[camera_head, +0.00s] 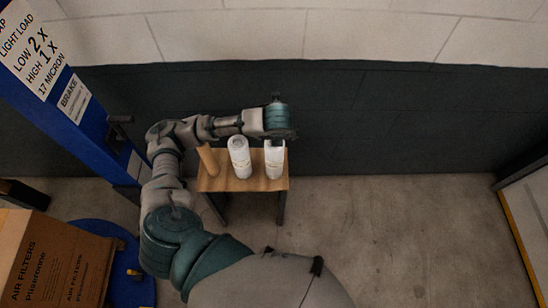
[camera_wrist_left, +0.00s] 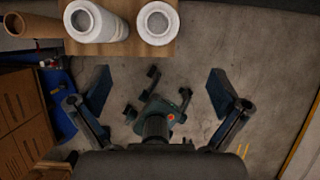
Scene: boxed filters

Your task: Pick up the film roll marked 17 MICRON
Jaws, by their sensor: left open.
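Two white film rolls stand upright on a small wooden table: a left roll (camera_head: 240,158) and a right roll (camera_head: 274,160). In the left wrist view the left roll (camera_wrist_left: 92,22) and the right roll (camera_wrist_left: 157,22) are at the top edge, with their hollow cores showing. I cannot read a micron marking on either roll. My left gripper (camera_wrist_left: 158,82) is open and empty, its fingers spread. It points down, and in the left wrist view both rolls lie beyond its fingertips. In the head view its wrist is above the right roll and its fingers are mostly hidden. My right gripper is not seen.
A brown cardboard tube (camera_head: 208,160) stands at the left of the wooden table (camera_head: 260,184). A blue column (camera_head: 70,95) with a sign reading 17 MICRON rises at left. An air filters carton (camera_head: 55,262) is at lower left. A dark wall is behind; the floor at right is clear.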

